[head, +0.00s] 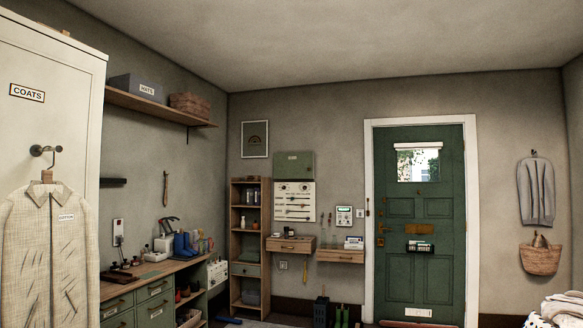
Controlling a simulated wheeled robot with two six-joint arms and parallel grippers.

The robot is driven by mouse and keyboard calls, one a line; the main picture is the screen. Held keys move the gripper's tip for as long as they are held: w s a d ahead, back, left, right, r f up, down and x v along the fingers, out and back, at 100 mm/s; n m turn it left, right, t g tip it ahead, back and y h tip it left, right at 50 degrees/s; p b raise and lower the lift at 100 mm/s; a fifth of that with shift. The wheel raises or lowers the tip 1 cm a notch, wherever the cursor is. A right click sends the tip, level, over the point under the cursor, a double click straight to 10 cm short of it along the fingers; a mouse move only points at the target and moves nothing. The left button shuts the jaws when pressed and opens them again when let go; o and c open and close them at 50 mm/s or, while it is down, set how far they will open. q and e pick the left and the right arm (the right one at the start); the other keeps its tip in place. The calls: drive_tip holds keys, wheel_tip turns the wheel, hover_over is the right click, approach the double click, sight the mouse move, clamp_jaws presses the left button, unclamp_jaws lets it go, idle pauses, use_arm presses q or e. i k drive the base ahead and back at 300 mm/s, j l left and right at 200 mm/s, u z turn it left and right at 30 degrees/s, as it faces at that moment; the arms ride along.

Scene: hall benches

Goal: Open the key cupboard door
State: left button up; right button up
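A small green wall cupboard (293,165) hangs on the far wall, between the framed picture and the green house door. I take it for the key cupboard. Its flat green front faces me and looks shut, though it is too small and far off to be sure. Directly below it is a pale board (294,201) with dials and several small hanging items, too small to make out. Neither of my grippers shows in the head view.
Two wooden wall drawers (340,256) jut out below the board. An open shelf unit (237,295) stands to their left. A cluttered workbench (150,270) runs along the left wall. Boots (342,316) stand on the floor below the drawers. The green house door (419,280) is shut.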

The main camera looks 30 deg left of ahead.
sight(286, 165)
drive_tip(key=i+j+u, duration=0.3)
drive_tip(key=i, duration=0.4)
drive_tip(key=i+j+u, duration=0.3)
drive_tip(key=i, duration=0.45)
drive_tip(key=i+u, duration=0.3)
drive_tip(key=i, duration=3.85)
